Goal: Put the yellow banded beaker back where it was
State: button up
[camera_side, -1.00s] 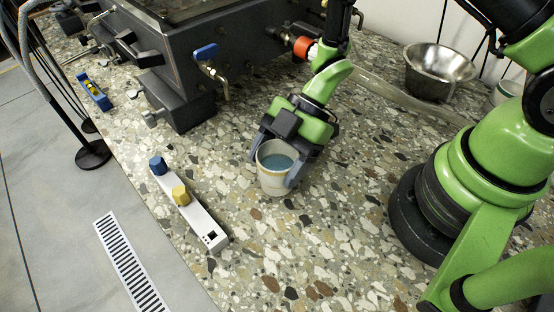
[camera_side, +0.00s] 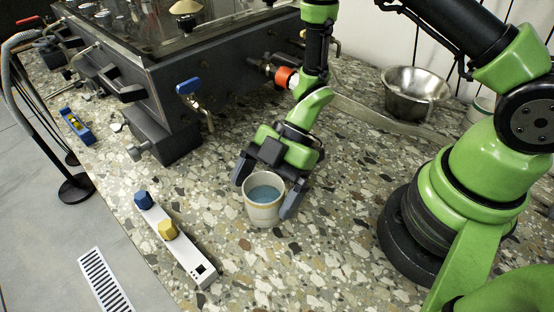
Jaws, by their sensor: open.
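A pale, cream-coloured beaker (camera_side: 262,215) with blue liquid in it stands upright on the speckled counter. A yellow band on it is hard to make out at this size. My gripper (camera_side: 263,197) is low over the counter with its fingers on either side of the beaker. The fingers are open, with a visible gap at the left finger. The right finger overlaps the beaker's right edge in the picture, and I cannot tell whether it touches.
A dark tank (camera_side: 215,65) with a blue-handled valve (camera_side: 190,86) stands behind. A white strip (camera_side: 186,247) with blue and yellow knobs lies at front left. A metal bowl (camera_side: 414,92) and hose (camera_side: 385,120) are at back right. Counter in front of the beaker is clear.

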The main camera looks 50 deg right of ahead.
jog(key=v, duration=1.1)
jog(key=shift+d+r, duration=0.15)
